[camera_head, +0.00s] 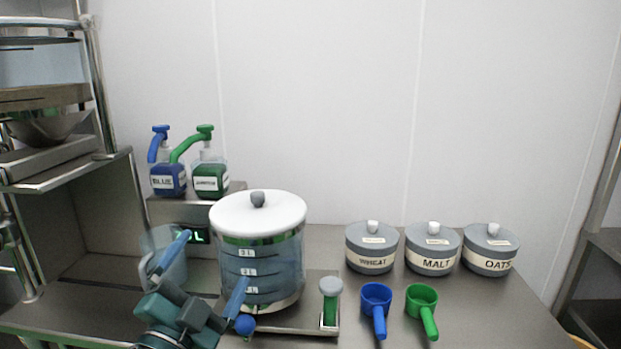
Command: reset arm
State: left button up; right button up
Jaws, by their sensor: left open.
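My left gripper (213,258) is at the lower left of the head view, with its two blue fingers spread wide. It is open and nothing shows held between the fingers. Its right finger overlaps the lower left of the big clear container (275,265) in the picture; I cannot tell whether they touch. Its left finger is in front of a clear vessel (152,243), which is partly hidden. My right gripper is not in view.
Blue (168,178) and green (211,178) pump bottles stand behind. Blue (376,297) and green (422,298) scoops lie before jars labelled WHEAT (372,262), MALT (433,264) and OATS (490,262).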

pick_arm(q)
jog(key=s+a+f+n+g+y, duration=0.3)
jog(key=s+f+n+g+y, duration=0.15)
jog(key=f, duration=0.35)
jog(key=s+a+f+n+g+y, duration=0.3)
jog(key=a+f+n, duration=0.15)
jog(key=f, duration=0.45)
jog(key=s+d+f+n+g+h, duration=0.1)
jog(key=s+f+g, duration=0.4)
jog(key=s, duration=0.4)
jog(key=s+d+f+n+g+h, duration=0.1)
jog(key=s+f+n+g, duration=0.1)
jog(key=s+f+g, duration=0.55)
jog(key=w+d+r+m+t+h+p, duration=0.1)
jog(key=w+d+t+h+p, duration=0.2)
jog(key=d+t+p, duration=0.3)
jog(key=w+t, duration=0.1)
jog(key=t, duration=0.2)
jog(key=shift+w+d+r+t+p, duration=0.25)
jog(key=shift+w+r+t+p, duration=0.05)
jog(key=shift+w+r+t, duration=0.1)
pick_arm(e)
jog(key=shift+s+d+r+g+h, duration=0.15)
jog(key=shift+d+r+h, duration=0.15)
jog(key=shift+d+r, duration=0.2)
jog(key=shift+s+d+r+g+h, duration=0.15)
jog(key=shift+d+r+h, duration=0.15)
jog(key=shift+d+r, duration=0.15)
jog(key=shift+a+r, duration=0.1)
jog(key=shift+r, duration=0.05)
